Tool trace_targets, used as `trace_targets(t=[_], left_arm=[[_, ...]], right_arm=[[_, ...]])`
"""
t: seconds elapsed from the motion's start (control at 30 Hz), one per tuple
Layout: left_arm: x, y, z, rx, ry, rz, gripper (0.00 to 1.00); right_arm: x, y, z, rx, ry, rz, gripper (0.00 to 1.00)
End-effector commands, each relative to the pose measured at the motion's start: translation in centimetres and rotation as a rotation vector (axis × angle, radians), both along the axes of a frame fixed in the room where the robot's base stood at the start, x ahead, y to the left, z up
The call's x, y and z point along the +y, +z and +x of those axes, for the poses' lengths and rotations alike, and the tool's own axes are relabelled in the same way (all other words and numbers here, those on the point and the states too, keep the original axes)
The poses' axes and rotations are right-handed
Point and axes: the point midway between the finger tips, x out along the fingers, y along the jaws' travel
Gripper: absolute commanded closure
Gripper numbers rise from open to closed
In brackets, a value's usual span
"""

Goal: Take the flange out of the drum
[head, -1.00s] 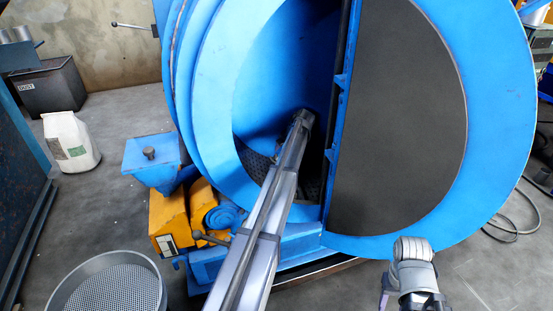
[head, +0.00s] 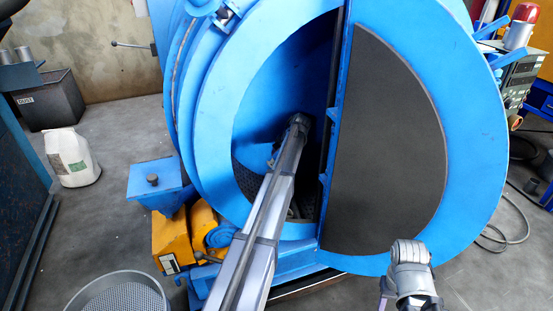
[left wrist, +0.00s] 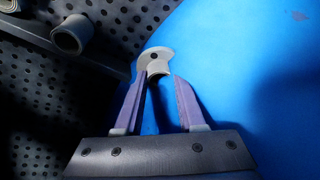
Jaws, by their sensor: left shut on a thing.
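The blue drum (head: 479,150) faces me with its left half open and a dark grey panel (head: 385,140) over the right half. My left arm reaches through the opening; its gripper is hidden inside in the head view. In the left wrist view my left gripper (left wrist: 160,78) has its purple fingers shut on a light grey flange (left wrist: 158,54), held at the fingertips in front of the blue drum wall (left wrist: 250,70). Whether the flange touches the wall I cannot tell. My right arm is at the bottom right, outside the drum, its gripper mostly cut off.
A second grey ring-shaped part (left wrist: 72,35) lies at the upper left in the wrist view, by a dark perforated surface (left wrist: 50,120). A round perforated sieve (head: 120,300), a blue hopper (head: 153,182) and a white bag (head: 72,158) stand left of the drum.

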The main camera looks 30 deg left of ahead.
Motion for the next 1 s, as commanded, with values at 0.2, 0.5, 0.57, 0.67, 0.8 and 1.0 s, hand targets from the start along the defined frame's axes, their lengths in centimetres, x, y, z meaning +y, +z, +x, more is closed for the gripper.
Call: trace_targets(t=[0.2, 0.5, 0.57, 0.67, 0.8, 1.0], left_arm=[[0.0, 2.1, 0.0, 0.0, 0.0, 0.0, 1.0], [0.0, 2.0, 0.0, 0.0, 0.0, 0.001, 1.0], [0.0, 2.0, 0.0, 0.0, 0.0, 0.001, 1.0], [0.1, 2.4, 0.1, 0.0, 0.0, 0.001, 1.0], [0.2, 3.4, 0.2, 0.0, 0.0, 0.001, 1.0], [0.4, 5.0, 0.4, 0.0, 0.0, 0.0, 1.0]], right_arm=[[0.1, 2.1, 0.0, 0.001, -0.001, 0.004, 0.5], [0.1, 1.9, 0.0, 0.001, -0.001, 0.004, 0.5], [0.1, 2.0, 0.0, 0.001, -0.001, 0.004, 0.5], [0.1, 2.4, 0.0, 0.001, -0.001, 0.004, 0.5], [0.1, 3.4, 0.0, 0.001, -0.001, 0.004, 0.5], [0.1, 5.0, 0.0, 0.001, -0.001, 0.004, 0.5]])
